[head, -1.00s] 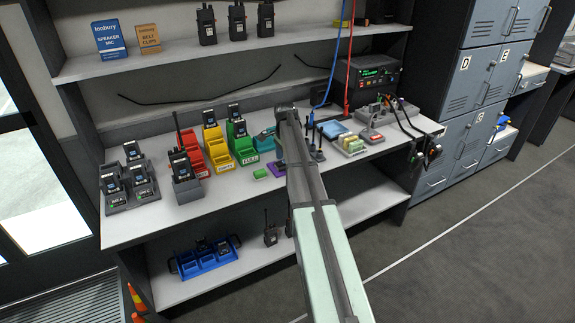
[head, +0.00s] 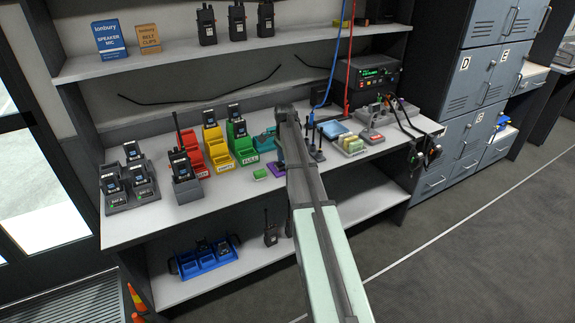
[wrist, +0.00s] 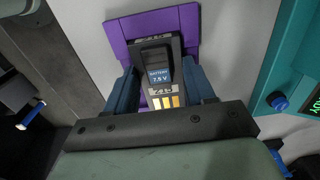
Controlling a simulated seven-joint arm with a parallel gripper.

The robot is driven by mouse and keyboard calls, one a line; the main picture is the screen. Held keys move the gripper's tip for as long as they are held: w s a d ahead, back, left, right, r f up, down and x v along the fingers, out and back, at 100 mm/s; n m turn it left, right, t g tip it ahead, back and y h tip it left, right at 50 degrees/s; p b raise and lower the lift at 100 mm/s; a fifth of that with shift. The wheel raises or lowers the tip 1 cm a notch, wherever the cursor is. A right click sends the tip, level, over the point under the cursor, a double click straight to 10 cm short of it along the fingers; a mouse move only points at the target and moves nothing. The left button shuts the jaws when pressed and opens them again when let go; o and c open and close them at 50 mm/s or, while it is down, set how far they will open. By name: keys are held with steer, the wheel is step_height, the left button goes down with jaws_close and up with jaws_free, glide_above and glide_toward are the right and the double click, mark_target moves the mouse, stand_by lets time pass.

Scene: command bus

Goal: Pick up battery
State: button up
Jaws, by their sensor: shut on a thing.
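A dark battery with a blue "BATTERY 7.5 V" label and gold contacts (wrist: 160,73) shows in the wrist view. It is between the two blue-grey fingers of my gripper (wrist: 163,88), which are shut on its sides. A purple tray or holder (wrist: 118,30) lies right behind the battery; I cannot tell whether the battery still touches it. In the head view my arm hides the battery and the fingertips, and only a corner of the purple holder (head: 276,169) shows on the bench, left of my arm.
A teal device (wrist: 297,70) is close on the right in the wrist view. On the bench (head: 225,187), red, yellow and green bins (head: 216,148) and radios in chargers (head: 130,188) stand to the left. A power supply (head: 362,82) with cables stands to the right.

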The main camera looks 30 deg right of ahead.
step_height(320, 180, up, 10)
stand_by(0.7)
stand_by(0.5)
